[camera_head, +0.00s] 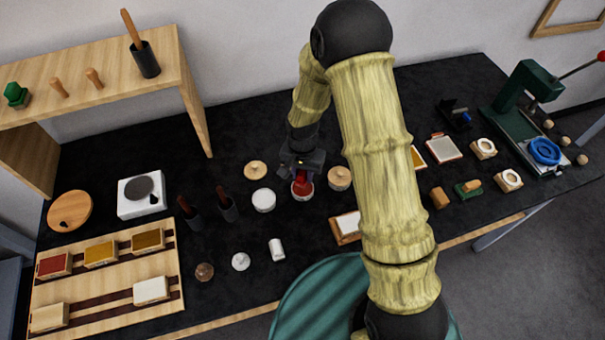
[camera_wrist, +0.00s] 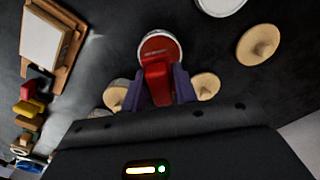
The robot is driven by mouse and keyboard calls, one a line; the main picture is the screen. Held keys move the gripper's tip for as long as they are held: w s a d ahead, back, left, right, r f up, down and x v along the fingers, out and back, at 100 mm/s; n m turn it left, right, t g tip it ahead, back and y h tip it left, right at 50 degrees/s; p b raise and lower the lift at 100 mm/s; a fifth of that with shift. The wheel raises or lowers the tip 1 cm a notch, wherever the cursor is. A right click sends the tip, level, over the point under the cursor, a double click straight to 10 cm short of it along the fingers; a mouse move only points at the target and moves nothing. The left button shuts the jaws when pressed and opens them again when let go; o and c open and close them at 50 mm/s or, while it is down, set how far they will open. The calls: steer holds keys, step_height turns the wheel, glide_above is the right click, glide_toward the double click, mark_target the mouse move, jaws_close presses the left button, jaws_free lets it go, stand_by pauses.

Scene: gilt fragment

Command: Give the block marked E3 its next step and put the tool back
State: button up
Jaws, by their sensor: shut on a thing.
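My gripper (camera_head: 301,168) is shut on a red tool (camera_wrist: 158,85), held between its dark fingers. The tool's far end is over or in an open white-rimmed pot (camera_wrist: 174,46) with red contents; whether it touches them I cannot tell. The pot also shows in the head view (camera_head: 302,190). A wooden rack at left holds a red block (camera_head: 53,265), a yellow-ochre block (camera_head: 101,254), a darker ochre block (camera_head: 148,241), a bare wooden block (camera_head: 48,317) and a white block (camera_head: 151,290). A white-topped block (camera_head: 348,224) sits in a wooden holder. No E3 mark is readable.
Beside the pot stand a white-lidded jar (camera_head: 263,200) and wooden lids (camera_head: 339,178). Dark cups with brushes (camera_head: 228,207), a white hotplate (camera_head: 141,194) and a round wooden board (camera_head: 70,211) are left. A green press (camera_head: 525,90) stands right. My arm hides part of the table.

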steer(key=shift+r+p, duration=0.85)
steer(key=shift+r, duration=0.65)
steer(key=shift+f, duration=0.1)
